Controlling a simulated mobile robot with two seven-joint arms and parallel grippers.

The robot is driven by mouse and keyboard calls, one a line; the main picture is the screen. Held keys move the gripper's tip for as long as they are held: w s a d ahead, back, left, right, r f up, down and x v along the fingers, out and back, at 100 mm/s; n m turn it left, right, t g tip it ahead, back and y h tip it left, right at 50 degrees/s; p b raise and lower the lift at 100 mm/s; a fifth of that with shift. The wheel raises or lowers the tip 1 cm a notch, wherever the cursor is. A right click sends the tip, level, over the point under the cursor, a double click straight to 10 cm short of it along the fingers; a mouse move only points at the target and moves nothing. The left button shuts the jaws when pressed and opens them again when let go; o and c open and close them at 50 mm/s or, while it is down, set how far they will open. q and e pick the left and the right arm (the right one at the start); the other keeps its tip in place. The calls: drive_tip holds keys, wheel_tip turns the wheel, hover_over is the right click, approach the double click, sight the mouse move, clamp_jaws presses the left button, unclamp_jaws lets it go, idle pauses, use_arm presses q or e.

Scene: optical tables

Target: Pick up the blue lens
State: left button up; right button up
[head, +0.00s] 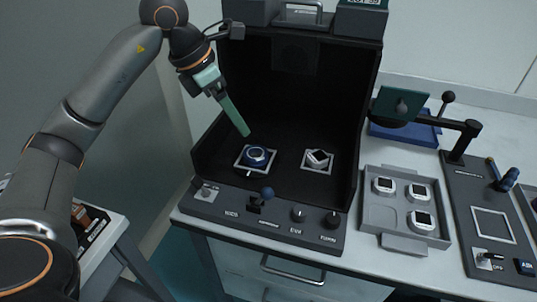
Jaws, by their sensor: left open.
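The blue lens (257,155) is a round dark-blue piece with a lighter top. It sits on a white-outlined square pad at the left of the floor inside the open black box (290,95). My left gripper (246,133), with long green fingers, comes in from the upper left. It points down with its tips above and slightly left of the blue lens, apart from it. It is open with nothing visible between the fingers, though they overlap in this view. My right gripper is not in view.
A white-grey lens piece (317,157) sits on another pad, right of the blue one. The box walls enclose the pads at the sides and back. A front panel (262,217) carries knobs and a joystick. A grey tray (405,213) with white pieces and a black stand arm (445,122) are at right.

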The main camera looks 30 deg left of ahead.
use_arm(q)
drive_tip(key=b, duration=0.1)
hover_over(255, 153)
drive_tip(key=s+a, duration=0.1)
drive_tip(key=s, duration=0.1)
drive_tip(key=f, duration=0.6)
drive_tip(key=shift+a, duration=0.2)
drive_tip(key=b+x, duration=0.1)
drive_tip(key=x, duration=0.4)
drive_tip(key=shift+s+a, duration=0.1)
drive_tip(key=shift+f, duration=0.35)
drive_tip(key=c, duration=1.1)
